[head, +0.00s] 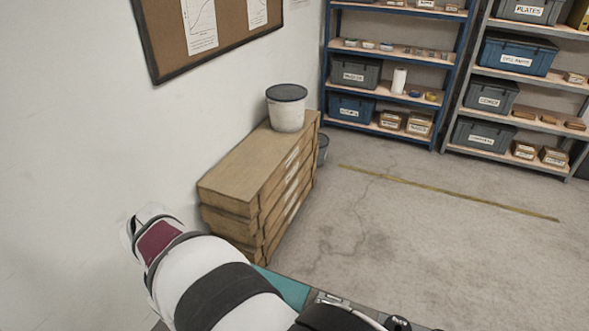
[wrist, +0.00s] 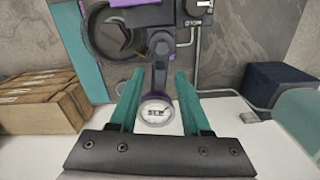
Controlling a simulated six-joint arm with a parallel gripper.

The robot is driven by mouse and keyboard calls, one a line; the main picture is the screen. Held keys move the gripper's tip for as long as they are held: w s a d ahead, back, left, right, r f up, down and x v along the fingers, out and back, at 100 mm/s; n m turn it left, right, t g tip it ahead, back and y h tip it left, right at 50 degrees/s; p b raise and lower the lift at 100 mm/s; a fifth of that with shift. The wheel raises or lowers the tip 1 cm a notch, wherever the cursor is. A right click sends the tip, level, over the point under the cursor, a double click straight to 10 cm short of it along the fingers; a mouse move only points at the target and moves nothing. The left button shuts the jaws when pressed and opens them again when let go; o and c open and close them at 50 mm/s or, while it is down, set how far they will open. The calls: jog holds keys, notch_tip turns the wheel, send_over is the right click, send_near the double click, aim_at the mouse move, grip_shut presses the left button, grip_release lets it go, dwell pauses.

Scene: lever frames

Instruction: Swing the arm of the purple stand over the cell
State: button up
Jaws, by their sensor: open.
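In the wrist view, my gripper (wrist: 160,82) is open, with its two teal fingers spread and nothing clearly held. Ahead of it stands a dark grey device with purple edges, which looks like the purple stand (wrist: 186,32). A dark ring-like part (wrist: 112,38) sits at its upper left. A dark bar (wrist: 157,68) runs down the middle to a round white-faced end (wrist: 156,112) with dark marks, which appears between the fingers. I cannot tell whether the fingers touch it. I cannot pick out the cell. The head view shows neither stand nor gripper.
In the wrist view, cardboard boxes (wrist: 50,98) stand left and a dark blue box (wrist: 272,86) right on a pale surface. A teal upright (wrist: 84,58) rises behind.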

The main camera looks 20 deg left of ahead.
jog(key=shift+c, duration=0.3)
grip_shut()
dwell(1.2)
